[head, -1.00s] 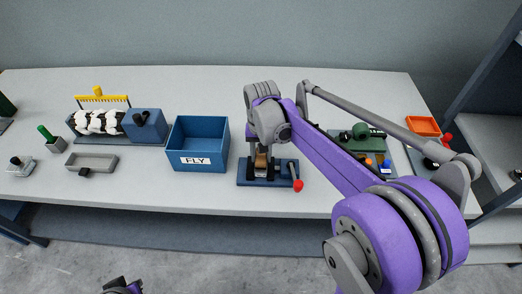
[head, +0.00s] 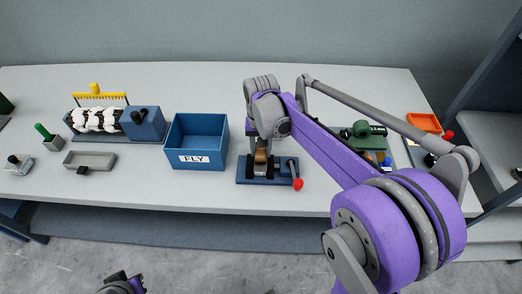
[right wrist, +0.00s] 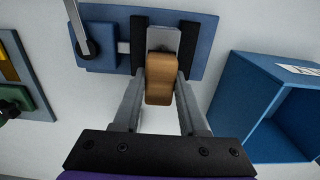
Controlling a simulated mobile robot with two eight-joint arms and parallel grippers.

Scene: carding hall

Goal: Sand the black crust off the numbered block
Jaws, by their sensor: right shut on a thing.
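My right gripper (head: 262,150) reaches down over the blue clamp (head: 245,180), whose lever ends in a red knob (head: 298,184). In the right wrist view, the right gripper (right wrist: 160,92) is shut on a tan-brown block (right wrist: 160,80), which also shows in the head view (head: 261,157). A grey piece (right wrist: 164,39) sits between the dark jaws of the clamp, right by the tan block's far end; I cannot tell whether they touch. No number or black crust can be made out. Part of my left arm shows at the bottom left; its fingers cannot be made out.
A blue bin (head: 198,146) marked FLY stands left of the clamp. Further left are a grey tray (head: 90,160) and a blue-and-yellow roller device (head: 143,122). Right of the clamp are a green device (head: 366,138) and an orange tray (head: 424,123). The front table strip is mostly clear.

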